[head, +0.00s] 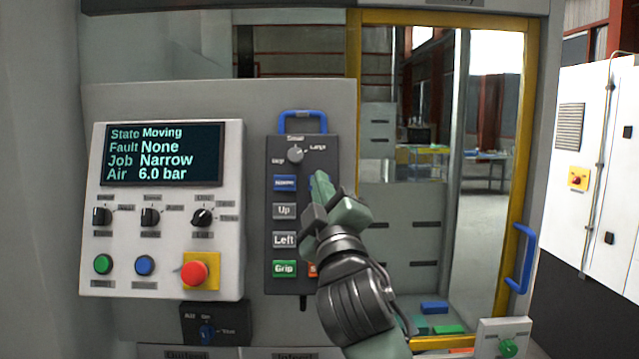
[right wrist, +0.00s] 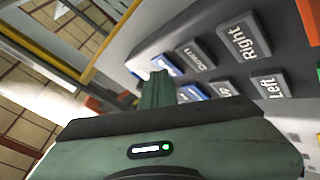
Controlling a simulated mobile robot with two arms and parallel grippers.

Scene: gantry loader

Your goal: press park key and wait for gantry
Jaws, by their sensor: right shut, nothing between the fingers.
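The dark key pendant (head: 269,228) hangs on the grey panel, with a blue handle on top. My right gripper (head: 320,182) is shut and empty, its green fingertips over the upper right keys. In the right wrist view the shut fingers (right wrist: 158,88) point at a blue key (right wrist: 167,65) in the column of the "Right" key; I cannot tell whether they touch it. Another blue key (head: 285,183) sits above "Up". I cannot read which key is park. The display (head: 163,154) reads State Moving, Fault None, Job Narrow, Air 6.0 bar. My left gripper is not in view.
The white control box (head: 170,235) has knobs, green and blue buttons and a red stop button (head: 194,273). A yellow-framed door (head: 519,165) with a blue handle (head: 523,258) is to the right. Blue and green blocks (head: 434,307) lie low behind it. The gantry is not clearly visible.

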